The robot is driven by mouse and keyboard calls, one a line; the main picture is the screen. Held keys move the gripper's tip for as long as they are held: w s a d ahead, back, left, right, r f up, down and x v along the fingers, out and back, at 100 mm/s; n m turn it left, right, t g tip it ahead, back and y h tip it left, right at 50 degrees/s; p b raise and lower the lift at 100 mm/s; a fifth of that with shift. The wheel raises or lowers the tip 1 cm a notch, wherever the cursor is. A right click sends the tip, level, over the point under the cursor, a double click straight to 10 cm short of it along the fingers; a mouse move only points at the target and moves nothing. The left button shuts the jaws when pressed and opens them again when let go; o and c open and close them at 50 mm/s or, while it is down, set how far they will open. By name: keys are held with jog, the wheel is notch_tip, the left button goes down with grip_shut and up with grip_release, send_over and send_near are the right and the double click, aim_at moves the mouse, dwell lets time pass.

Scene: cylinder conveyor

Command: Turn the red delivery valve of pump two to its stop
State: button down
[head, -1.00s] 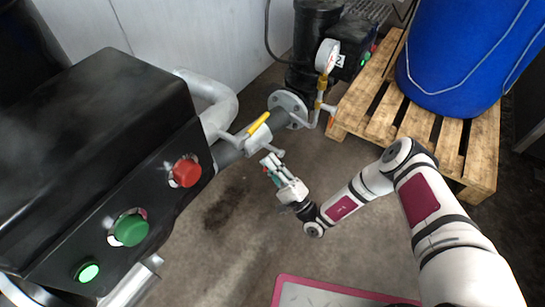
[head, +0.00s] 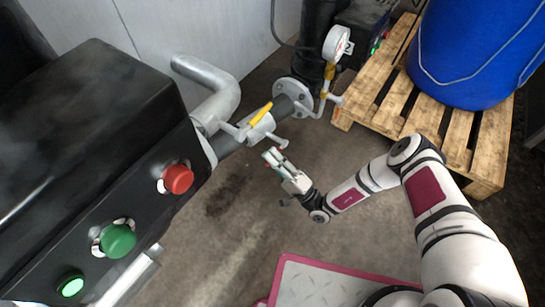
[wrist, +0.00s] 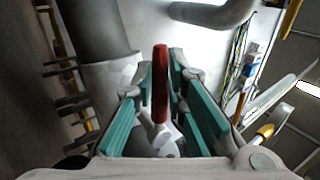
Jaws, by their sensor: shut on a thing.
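The red valve lever (wrist: 160,85) stands between the teal finger pads of my gripper (wrist: 168,95) in the wrist view. My gripper is shut on it, and the lever's far end shows between the fingertips. In the head view my gripper (head: 274,158) is just below the grey pipe, near a short metal stub. The red lever is mostly hidden by the fingers there. Pump two (head: 318,45) is the black machine at the back, with a flange (head: 294,97) on its pipe.
A yellow lever (head: 261,114) sits on the pipe just above my gripper. A round gauge (head: 336,43) stands by the flange. A black control box (head: 95,130) with buttons fills the left. A wooden pallet (head: 455,145) carries a blue drum (head: 470,50) at right.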

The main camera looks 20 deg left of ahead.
jog(key=c, duration=1.6)
grip_release()
jog(key=shift+f, duration=0.1)
jog(key=shift+v, duration=6.05)
